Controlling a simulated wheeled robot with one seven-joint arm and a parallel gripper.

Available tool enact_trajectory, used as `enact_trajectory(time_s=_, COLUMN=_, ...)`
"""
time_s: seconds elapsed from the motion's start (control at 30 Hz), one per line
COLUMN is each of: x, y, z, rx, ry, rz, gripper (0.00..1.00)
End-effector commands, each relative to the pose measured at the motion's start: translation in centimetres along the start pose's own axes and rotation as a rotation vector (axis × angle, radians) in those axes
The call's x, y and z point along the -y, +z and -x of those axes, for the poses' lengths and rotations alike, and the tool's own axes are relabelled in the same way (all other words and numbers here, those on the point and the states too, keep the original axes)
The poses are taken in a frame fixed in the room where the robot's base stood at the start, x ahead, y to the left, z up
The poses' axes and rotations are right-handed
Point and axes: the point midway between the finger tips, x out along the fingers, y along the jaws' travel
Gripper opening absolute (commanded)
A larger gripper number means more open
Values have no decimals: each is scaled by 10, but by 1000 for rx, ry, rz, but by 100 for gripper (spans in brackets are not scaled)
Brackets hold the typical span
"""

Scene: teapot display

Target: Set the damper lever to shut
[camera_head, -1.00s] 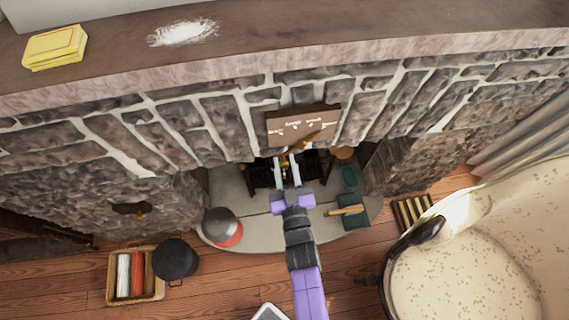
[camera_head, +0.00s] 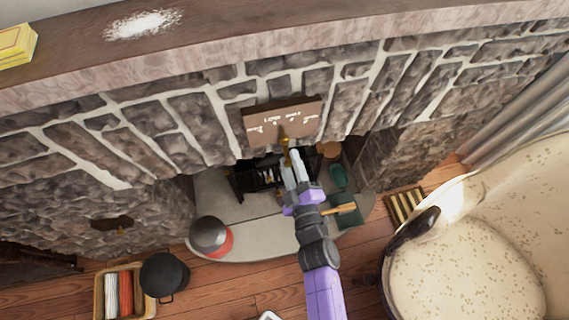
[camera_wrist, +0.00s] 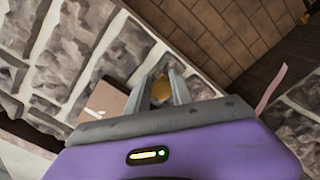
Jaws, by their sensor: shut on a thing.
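The damper lever (camera_head: 284,143) is a brass-coloured lever at a brown plaque (camera_head: 257,114) with white markings, mounted on the stone chimney front. In the head view its upper part stands about upright against the middle of the plaque. The markings are too small to read. My gripper (camera_head: 291,157) is shut on the lever's lower end, just under the plaque. In the wrist view the brass end (camera_wrist: 160,89) shows between my two grey fingers, and the plaque (camera_wrist: 102,101) lies to their left. The rest of the lever is hidden there.
The dark grate (camera_head: 255,178) stands in the fireplace opening behind my gripper. A grey-and-red pot (camera_head: 211,236), a green box (camera_head: 341,212) and a dark pot (camera_head: 164,275) stand lower down. A cream armchair (camera_head: 465,270) fills the right. The mantel (camera_head: 300,50) juts out above.

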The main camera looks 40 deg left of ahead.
Motion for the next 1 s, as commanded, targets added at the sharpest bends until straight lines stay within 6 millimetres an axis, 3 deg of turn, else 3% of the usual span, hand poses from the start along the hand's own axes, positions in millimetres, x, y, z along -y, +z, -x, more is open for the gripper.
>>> enact_trajectory(time_s=0.5, x=-30, y=11, z=-2, rx=-13, ry=4, rz=460, gripper=0)
enact_trajectory(time_s=1.0, x=-43, y=13, z=-2, rx=-18, ry=3, rz=664, gripper=0)
